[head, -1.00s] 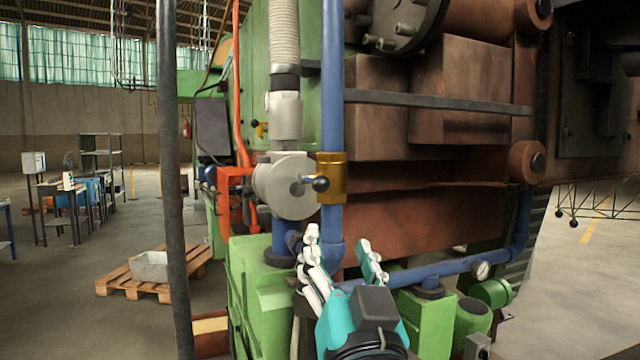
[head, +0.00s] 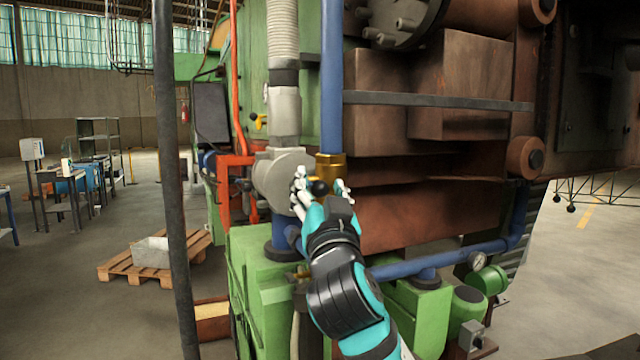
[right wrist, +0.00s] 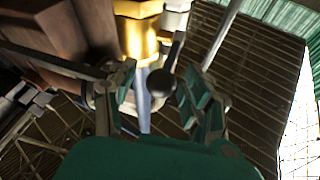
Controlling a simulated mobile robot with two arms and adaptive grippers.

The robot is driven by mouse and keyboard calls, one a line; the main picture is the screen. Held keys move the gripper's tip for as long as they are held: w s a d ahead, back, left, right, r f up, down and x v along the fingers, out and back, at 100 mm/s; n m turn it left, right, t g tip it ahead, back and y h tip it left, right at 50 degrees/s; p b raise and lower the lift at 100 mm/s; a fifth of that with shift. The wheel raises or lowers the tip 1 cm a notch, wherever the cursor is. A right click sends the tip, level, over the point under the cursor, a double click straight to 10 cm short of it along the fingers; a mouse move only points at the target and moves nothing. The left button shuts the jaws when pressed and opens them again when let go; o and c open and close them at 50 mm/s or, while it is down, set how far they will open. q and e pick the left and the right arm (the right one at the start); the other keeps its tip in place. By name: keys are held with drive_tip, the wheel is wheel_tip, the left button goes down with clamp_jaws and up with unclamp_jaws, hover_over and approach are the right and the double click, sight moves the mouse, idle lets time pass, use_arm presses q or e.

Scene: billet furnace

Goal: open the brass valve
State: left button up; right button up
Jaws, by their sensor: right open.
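The brass valve (head: 331,164) sits on the vertical blue pipe (head: 331,90), right of a grey round housing (head: 275,178). Its lever ends in a black ball knob (head: 319,187). My right gripper (head: 320,189) is at the knob, with fingers open on either side of it. In the right wrist view the brass body (right wrist: 138,36) is above, and the dark ball knob (right wrist: 160,82) lies between the two open fingers of the gripper (right wrist: 158,92). Whether a finger touches the knob I cannot tell. My left gripper is not in view.
A dark upright post (head: 170,180) stands to the left. The rusty furnace body (head: 430,210) and a lower blue pipe (head: 430,262) are to the right. Green machine blocks (head: 262,270) lie below. A wooden pallet (head: 125,267) is on the open floor at left.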

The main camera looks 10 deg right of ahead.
clamp_jaws()
idle(0.4)
drive_tip(key=shift+w, duration=0.1)
